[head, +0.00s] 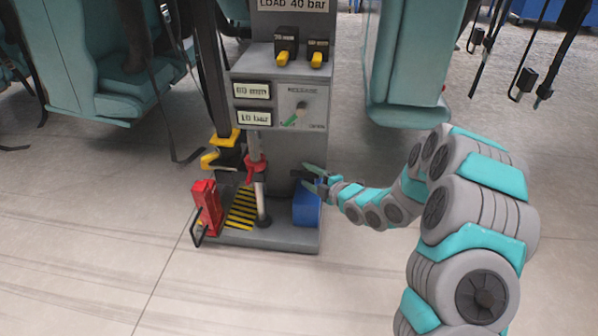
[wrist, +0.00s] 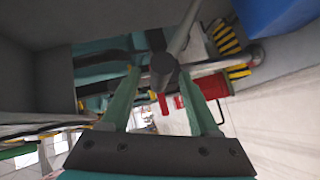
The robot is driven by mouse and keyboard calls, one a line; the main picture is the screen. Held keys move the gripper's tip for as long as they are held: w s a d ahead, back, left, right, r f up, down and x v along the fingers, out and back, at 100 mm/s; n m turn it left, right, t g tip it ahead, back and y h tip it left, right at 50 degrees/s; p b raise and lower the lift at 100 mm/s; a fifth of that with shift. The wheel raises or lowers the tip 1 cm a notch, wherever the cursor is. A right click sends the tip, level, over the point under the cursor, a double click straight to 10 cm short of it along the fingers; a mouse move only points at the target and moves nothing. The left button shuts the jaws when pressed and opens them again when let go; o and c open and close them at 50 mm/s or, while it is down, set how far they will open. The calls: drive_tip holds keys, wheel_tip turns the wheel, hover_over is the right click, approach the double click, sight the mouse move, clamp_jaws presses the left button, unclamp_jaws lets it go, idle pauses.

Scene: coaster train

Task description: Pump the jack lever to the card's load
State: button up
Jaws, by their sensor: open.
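The load card (head: 293,5) at the top of the grey console reads "LOAD 40 bar". A dark bar end (head: 300,174), seemingly the jack lever's, sticks out at the console's lower right, above a blue box. My gripper (head: 316,180) is open right beside it. In the wrist view, a grey rod with a dark round end (wrist: 163,64) shows between the spread fingertips of my gripper (wrist: 160,76); I cannot tell whether they touch it. The jack's silver column with red collar (head: 257,168) stands left of it.
The blue box (head: 306,206) stands below my gripper. A red box (head: 207,206) is left of the striped plate (head: 243,209). Teal seats (head: 408,60) hang behind. The front floor is clear.

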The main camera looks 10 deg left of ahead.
drive_tip(key=x, duration=0.5)
clamp_jaws()
idle(0.6)
idle(0.9)
